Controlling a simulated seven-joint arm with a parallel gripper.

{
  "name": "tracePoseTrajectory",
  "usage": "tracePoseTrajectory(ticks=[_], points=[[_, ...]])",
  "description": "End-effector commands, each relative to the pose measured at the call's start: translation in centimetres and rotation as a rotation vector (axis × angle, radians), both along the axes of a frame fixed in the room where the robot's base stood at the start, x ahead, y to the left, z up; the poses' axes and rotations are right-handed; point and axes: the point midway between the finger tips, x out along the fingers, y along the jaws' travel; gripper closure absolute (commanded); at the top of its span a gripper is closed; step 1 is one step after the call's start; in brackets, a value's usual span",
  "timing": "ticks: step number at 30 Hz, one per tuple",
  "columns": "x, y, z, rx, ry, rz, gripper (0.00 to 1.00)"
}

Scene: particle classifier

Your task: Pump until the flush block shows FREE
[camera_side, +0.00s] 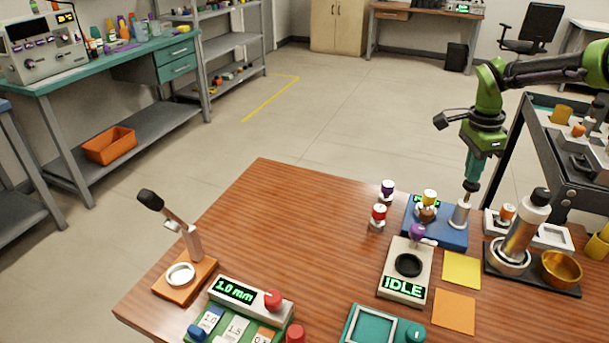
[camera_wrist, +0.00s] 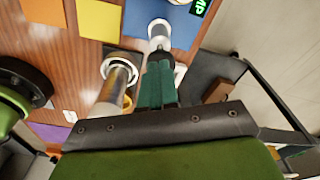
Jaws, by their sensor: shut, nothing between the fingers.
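The blue flush block (camera_side: 433,234) stands at the far right of the table; its corner shows in the wrist view (camera_wrist: 172,22). Its green display (camera_wrist: 201,7) is cut off there and shows only the letters "MP"; it is mostly hidden in the side view. My gripper (camera_side: 474,181) is shut and empty, pointing down just over the black top. Its teal fingers (camera_wrist: 158,66) reach the post's top; I cannot tell whether they touch.
A pale block (camera_side: 391,291) reading IDLE stands left of a yellow pad (camera_side: 462,270). A metal cylinder (camera_side: 520,240) and a brass bowl (camera_side: 561,270) stand close on the right. Small capped vials (camera_side: 378,217) stand left of the blue block. The table's middle left is clear.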

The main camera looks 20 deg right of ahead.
Motion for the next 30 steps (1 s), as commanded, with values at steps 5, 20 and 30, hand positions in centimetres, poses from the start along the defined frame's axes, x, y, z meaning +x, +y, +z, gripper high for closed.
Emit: tracePoseTrajectory(ticks=[5, 20, 30], points=[[0.0, 0.0, 0.0, 0.000, 0.000, 0.000, 1.00], [0.0, 0.1, -3.4, -0.001, 0.001, 0.002, 1.00], [0.8, 2.3, -2.7, 0.001, 0.000, 0.006, 1.00]])
